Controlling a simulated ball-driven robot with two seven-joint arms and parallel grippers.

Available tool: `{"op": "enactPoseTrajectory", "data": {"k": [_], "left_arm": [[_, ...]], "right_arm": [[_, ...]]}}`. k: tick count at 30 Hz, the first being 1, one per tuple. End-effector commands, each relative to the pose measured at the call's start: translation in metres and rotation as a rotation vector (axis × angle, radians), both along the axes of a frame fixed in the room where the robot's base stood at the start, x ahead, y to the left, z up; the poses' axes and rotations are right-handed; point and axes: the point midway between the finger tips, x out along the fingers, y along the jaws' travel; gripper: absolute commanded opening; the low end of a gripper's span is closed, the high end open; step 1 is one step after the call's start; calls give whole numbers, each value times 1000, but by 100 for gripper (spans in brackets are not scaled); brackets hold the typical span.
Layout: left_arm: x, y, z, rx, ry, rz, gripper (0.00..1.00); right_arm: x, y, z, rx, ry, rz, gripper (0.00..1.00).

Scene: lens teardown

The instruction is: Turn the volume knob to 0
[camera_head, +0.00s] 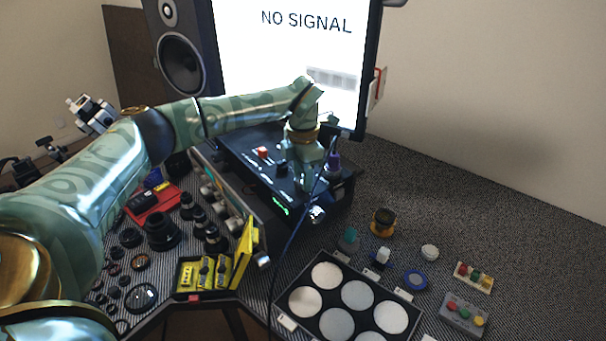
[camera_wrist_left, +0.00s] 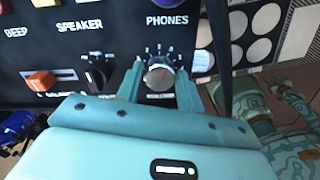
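A silver round knob (camera_wrist_left: 159,76) with a red mark sits on a black panel, with a ring of white marks above it. Its label below is partly covered, so I cannot read it. My left gripper (camera_wrist_left: 160,90) is open, with one finger on each side of the knob; small gaps seem to show between fingers and knob. In the head view, my left gripper (camera_head: 308,185) reaches down over the black device box (camera_head: 258,172), and the knob is hidden there.
In the wrist view, a black knob (camera_wrist_left: 97,70) and an orange switch (camera_wrist_left: 40,81) sit left of the silver knob. The monitor (camera_head: 290,50) behind reads NO SIGNAL. A tray of discs (camera_head: 283,306) lies in front.

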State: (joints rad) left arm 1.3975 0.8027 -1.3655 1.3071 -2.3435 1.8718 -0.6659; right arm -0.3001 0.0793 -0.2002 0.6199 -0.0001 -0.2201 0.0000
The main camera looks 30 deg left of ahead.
Motion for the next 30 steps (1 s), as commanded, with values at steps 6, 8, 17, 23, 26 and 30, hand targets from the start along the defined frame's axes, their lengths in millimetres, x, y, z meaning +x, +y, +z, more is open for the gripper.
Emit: {"op": "enactPoseTrajectory", "data": {"k": [6, 8, 17, 23, 26, 30], "left_arm": [[0, 0, 0, 0, 0, 0, 11], [0, 0, 0, 0, 0, 3, 11], [0, 0, 4, 0, -1, 93, 11], [0, 0, 7, 1, -3, 242, 11], [0, 1, 7, 0, -2, 335, 11], [1, 1, 7, 0, -2, 468, 11]], "right_arm": [[1, 0, 0, 0, -1, 0, 36], [1, 0, 1, -1, -1, 0, 36], [5, 0, 15, -1, -11, 0, 36], [10, 0, 36, -1, -22, 0, 36], [12, 0, 47, 0, -28, 0, 36], [15, 0, 61, -1, -35, 0, 36]]}}
